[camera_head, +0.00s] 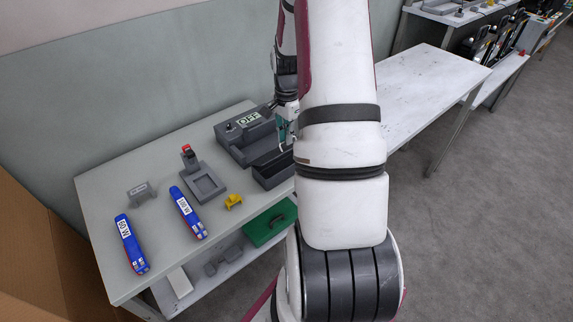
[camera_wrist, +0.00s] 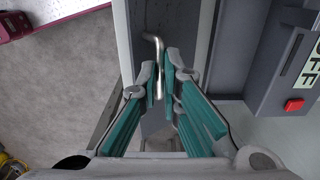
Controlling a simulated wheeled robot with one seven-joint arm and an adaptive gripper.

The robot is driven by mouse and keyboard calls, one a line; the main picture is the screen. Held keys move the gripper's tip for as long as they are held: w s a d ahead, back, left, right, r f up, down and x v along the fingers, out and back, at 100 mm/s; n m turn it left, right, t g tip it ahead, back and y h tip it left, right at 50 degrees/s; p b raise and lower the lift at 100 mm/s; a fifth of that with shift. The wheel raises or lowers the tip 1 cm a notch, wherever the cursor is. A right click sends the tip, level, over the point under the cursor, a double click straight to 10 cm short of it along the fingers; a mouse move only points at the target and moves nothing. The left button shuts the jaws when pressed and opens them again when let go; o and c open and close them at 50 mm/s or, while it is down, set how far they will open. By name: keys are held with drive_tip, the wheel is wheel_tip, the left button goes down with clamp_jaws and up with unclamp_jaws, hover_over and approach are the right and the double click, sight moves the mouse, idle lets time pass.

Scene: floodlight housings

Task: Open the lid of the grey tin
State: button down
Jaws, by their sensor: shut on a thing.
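The grey tin (camera_head: 268,180) is a dark grey box near the table's right front edge, partly hidden behind my arm. Its dark grey surface (camera_wrist: 185,15) fills the top middle of the wrist view, and I cannot tell how far its lid is raised. My gripper (camera_head: 284,132) is at the tin, mostly hidden by my arm in the head view. In the wrist view my gripper (camera_wrist: 166,78) has its green-padded fingers closed on a thin bent metal handle (camera_wrist: 153,40), which lies against the grey surface.
A grey stand (camera_head: 205,185), blue tools (camera_head: 187,212) and a yellow part (camera_head: 233,201) lie left. A green case (camera_head: 262,228) sits on the lower shelf.

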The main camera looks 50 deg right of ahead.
drive_tip(key=shift+w+r, duration=0.2)
drive_tip(key=shift+w, duration=0.15)
idle(0.3)
drive_tip(key=shift+w+d+r, duration=0.1)
drive_tip(key=shift+w+r, duration=0.05)
drive_tip(key=shift+w, duration=0.1)
drive_tip(key=shift+w+r, duration=0.1)
drive_tip(key=shift+w+d+r+b, duration=0.2)
drive_tip(key=shift+w+b, duration=0.35)
drive_tip(key=shift+w, duration=0.2)
idle(0.7)
drive_tip(key=shift+w+d, duration=0.1)
drive_tip(key=shift+w, duration=0.2)
drive_tip(key=shift+w+r, duration=0.1)
drive_tip(key=shift+w, duration=0.05)
drive_tip(key=shift+w+d+b, duration=0.2)
drive_tip(key=shift+w+b, duration=0.35)
drive_tip(key=shift+w, duration=0.1)
drive_tip(key=shift+w+d+b, duration=0.15)
drive_tip(key=shift+w+b, duration=0.4)
drive_tip(key=shift+w, duration=0.05)
idle(0.8)
